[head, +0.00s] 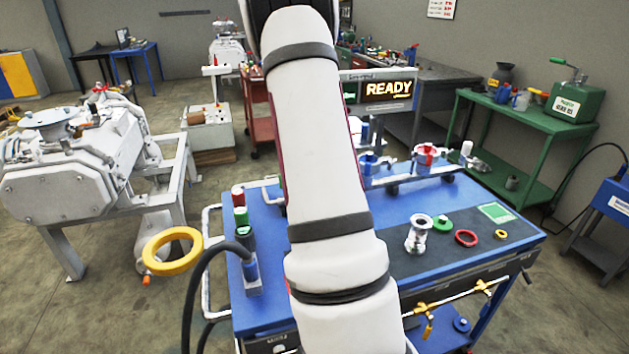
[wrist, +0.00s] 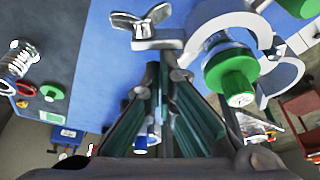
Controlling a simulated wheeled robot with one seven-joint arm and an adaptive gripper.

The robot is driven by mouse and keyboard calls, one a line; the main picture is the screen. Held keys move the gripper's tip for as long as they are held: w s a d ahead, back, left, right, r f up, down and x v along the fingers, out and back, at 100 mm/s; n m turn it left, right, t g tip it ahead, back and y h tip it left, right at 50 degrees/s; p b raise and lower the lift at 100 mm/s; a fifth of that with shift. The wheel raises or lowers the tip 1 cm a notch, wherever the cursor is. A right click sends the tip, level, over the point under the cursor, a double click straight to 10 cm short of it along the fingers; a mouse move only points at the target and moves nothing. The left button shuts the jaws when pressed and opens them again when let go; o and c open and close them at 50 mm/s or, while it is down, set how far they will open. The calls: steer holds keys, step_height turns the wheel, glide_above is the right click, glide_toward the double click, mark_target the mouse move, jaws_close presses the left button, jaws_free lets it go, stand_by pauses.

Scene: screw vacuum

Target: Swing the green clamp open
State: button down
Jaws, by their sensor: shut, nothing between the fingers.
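In the wrist view, a green cylindrical part (wrist: 230,75) sits on a pale fitting, right of my gripper. Pale curved clamp pieces (wrist: 283,76) lie around and beside it, with a gap between them. I cannot tell which piece is the green clamp's arm. A grey metal wing nut (wrist: 150,22) lies just beyond my fingertips. My gripper (wrist: 164,68) is shut and empty, its tips close to the wing nut's base; I cannot tell whether they touch. In the head view, my arm hides the gripper and this clamp.
The blue workbench (head: 265,310) carries a dark mat with a metal fitting (head: 420,234), a green ring (head: 441,223) and a red ring (head: 466,238). A red-topped fitting (head: 425,155) stands at the back. A yellow ring (head: 172,250) is left of the bench.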

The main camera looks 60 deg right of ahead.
steer(key=shift+w+a+m+g+b, duration=0.2)
steer(key=shift+a+m+g+b, duration=0.3)
steer(key=shift+a+m+b, duration=1.15)
steer(key=v, duration=1.2)
steer(key=shift+d, duration=0.25)
steer(key=shift+w+r, duration=0.1)
